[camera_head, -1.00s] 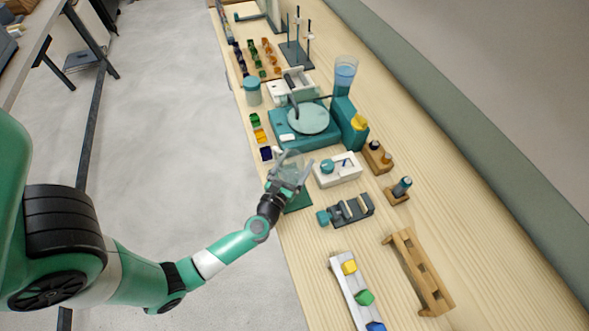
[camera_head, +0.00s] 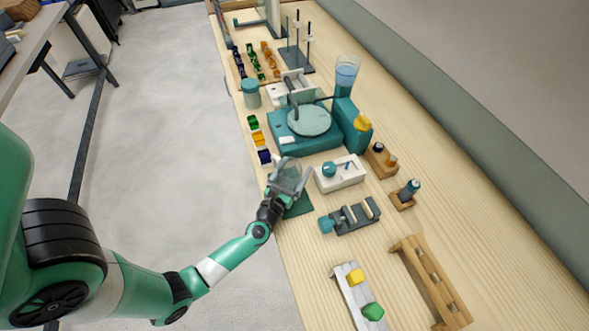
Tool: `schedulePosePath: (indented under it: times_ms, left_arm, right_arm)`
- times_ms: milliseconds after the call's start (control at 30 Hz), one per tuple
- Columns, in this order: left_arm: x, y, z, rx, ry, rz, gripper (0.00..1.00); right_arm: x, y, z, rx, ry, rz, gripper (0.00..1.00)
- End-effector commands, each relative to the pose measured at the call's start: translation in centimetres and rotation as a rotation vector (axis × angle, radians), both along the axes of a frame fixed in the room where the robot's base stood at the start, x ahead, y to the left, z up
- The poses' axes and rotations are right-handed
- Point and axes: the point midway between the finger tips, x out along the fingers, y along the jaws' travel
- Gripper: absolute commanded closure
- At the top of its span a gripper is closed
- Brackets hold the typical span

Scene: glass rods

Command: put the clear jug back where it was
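The clear jug (camera_head: 285,164) is see-through and hard to make out. It shows between the fingers of my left gripper (camera_head: 289,174), near the bench's left edge. The gripper appears shut around it, with a finger on either side. A dark green mat (camera_head: 299,208) lies just below the gripper in the picture, partly hidden by it. I cannot tell whether the jug touches the bench. My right gripper is not in view.
A teal machine with a round plate (camera_head: 310,120) stands beyond the gripper. A white box with a teal knob (camera_head: 347,176) is close on the right. Small coloured blocks (camera_head: 258,139) line the left edge. A dark clamp fixture (camera_head: 352,217) and wooden rack (camera_head: 430,282) stand nearer.

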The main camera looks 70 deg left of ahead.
Motion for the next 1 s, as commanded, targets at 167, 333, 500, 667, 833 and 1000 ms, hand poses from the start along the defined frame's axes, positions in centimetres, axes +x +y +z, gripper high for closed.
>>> schedulePosePath:
  times_ms: [167,333,500,667,833,1000]
  left_arm:
    - [0.0,0.0,0.0,-0.001,0.001,0.0,0.0]
    - [0.0,0.0,0.3,-0.001,0.001,0.0,0.0]
    - [-1.4,-1.5,0.3,-0.002,0.004,-0.004,0.0]
    - [-4.3,-4.3,0.2,-0.001,0.006,-0.008,0.0]
    - [-7.3,-7.0,0.3,-0.001,0.004,-0.008,0.0]
    - [-8.5,-8.1,0.3,-0.001,0.002,-0.004,0.0]
  right_arm:
    - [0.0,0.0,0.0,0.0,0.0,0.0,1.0]
    - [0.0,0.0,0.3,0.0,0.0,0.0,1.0]
    - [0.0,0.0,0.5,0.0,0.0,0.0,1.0]
    - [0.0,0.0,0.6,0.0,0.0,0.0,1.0]
    - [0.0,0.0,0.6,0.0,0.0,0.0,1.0]
    - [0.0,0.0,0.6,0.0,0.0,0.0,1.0]
